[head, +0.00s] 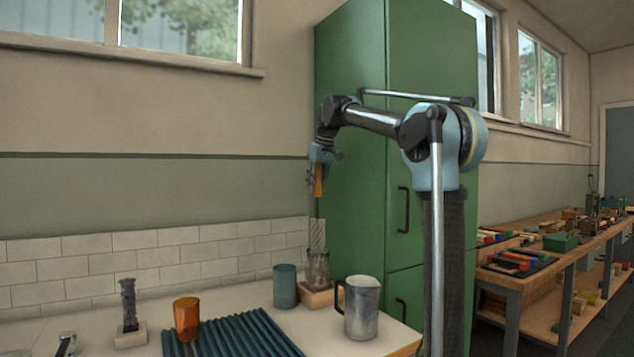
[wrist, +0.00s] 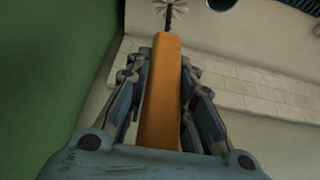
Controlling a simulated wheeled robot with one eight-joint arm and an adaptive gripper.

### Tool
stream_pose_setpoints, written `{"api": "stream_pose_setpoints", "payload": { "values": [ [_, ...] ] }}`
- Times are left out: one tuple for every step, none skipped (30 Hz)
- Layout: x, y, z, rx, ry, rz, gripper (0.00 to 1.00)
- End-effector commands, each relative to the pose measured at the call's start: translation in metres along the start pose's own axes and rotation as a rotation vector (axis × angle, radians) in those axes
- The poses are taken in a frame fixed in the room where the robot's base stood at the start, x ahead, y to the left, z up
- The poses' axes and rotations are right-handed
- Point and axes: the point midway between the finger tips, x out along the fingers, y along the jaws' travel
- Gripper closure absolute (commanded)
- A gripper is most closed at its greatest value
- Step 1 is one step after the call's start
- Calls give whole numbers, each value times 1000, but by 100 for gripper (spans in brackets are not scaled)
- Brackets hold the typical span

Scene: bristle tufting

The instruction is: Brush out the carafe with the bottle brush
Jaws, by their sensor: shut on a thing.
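My gripper (head: 318,176) is shut on the orange handle (wrist: 163,90) of the bottle brush and holds it upright, bristles down. In the head view the orange handle (head: 319,181) shows below my jaws, and the pale bristle head (head: 317,234) hangs at the end of a thin stem. The clear carafe (head: 317,270) stands in a wooden block on the counter, directly below the bristles in the picture. The bristles' lower end meets the carafe's mouth there; I cannot tell whether it is inside. In the wrist view the bristle tips (wrist: 172,8) show at the top edge.
A teal cup (head: 285,286) stands left of the carafe, and a metal pitcher (head: 362,308) stands to its right. A dark brush (head: 129,300) stands upright at left. A green cabinet (head: 350,200) rises close behind my arm.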

Motion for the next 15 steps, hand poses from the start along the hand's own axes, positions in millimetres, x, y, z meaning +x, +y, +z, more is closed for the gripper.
{"api": "stream_pose_setpoints", "payload": {
  "values": [
    [4, 0, 2, 0, 0, 0, 98],
    [6, 0, 3, 0, 0, 0, 98],
    [8, 0, 4, 0, 0, 0, 98],
    [10, 0, 5, 0, 0, 0, 98],
    [12, 0, 5, 0, 0, 0, 98],
    [15, 0, 6, 0, 0, 0, 98],
    [17, 0, 7, 0, 0, 0, 98],
    [19, 0, 8, 0, 0, 0, 98],
    [21, 0, 9, 0, 0, 0, 98],
    [24, 0, 10, 0, 0, 0, 98],
    [26, 0, 11, 0, 0, 0, 98],
    [28, 0, 12, 0, 0, 0, 98],
    [30, 0, 13, 0, 0, 0, 98],
    [32, 0, 14, 0, 0, 0, 98],
    [35, 0, 14, 0, 0, 0, 98]
  ]
}}
